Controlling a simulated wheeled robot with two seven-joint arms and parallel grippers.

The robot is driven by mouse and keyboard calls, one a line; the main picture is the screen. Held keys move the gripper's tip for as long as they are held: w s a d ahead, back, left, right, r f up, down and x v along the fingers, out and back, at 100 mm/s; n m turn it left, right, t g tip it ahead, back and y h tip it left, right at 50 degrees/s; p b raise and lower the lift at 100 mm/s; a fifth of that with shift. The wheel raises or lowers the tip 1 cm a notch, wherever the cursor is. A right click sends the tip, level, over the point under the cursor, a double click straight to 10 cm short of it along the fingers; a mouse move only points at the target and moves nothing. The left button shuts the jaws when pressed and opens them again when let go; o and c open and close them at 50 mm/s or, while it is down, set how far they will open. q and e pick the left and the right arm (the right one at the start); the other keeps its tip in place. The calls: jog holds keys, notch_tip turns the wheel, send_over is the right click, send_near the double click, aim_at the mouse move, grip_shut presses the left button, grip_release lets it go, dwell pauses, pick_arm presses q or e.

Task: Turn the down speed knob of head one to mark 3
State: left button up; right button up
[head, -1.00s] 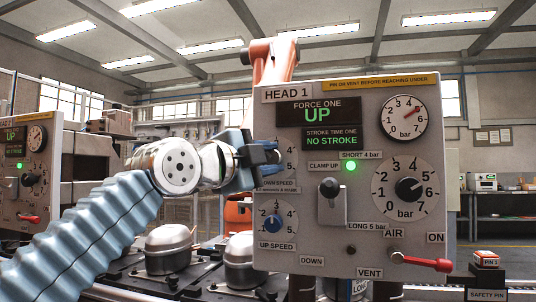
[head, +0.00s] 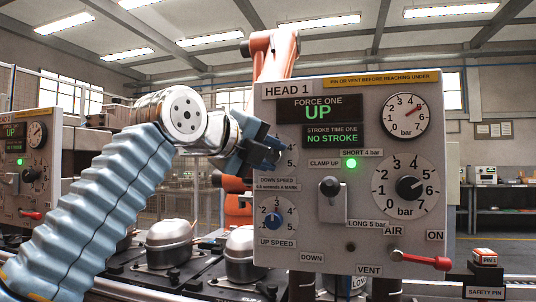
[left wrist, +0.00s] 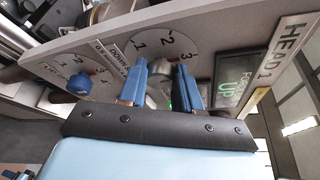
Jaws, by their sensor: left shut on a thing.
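The down speed knob (left wrist: 160,72) of head one sits between the two blue fingers of my left gripper (left wrist: 162,85) in the left wrist view. The gripper is shut on it. The dial plate shows marks 1, 2 and 3 there; the knob's pointer cannot be made out. In the head view my left gripper (head: 264,153) covers the knob and most of its dial, leaving marks 4 and 5 at the right. The DOWN SPEED label (head: 277,180) is below the dial. My right gripper is not in view.
The blue up speed knob (head: 273,221) is just below. The HEAD 1 panel (head: 300,240) also carries a black clamp lever (head: 330,188), a pressure knob (head: 408,188) and a red air lever (head: 430,261). Metal compressor domes (head: 172,245) stand at the lower left.

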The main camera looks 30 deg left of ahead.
pick_arm(q)
jog(key=shift+f, duration=0.1)
dwell(0.3)
jog(key=o, duration=1)
jog(key=shift+o, duration=0.2)
jog(key=shift+s, duration=0.1)
jog(key=v, duration=1.3)
jog(key=shift+s+r, duration=0.25)
jog(key=shift+s, duration=0.05)
jog(key=shift+d, duration=0.1)
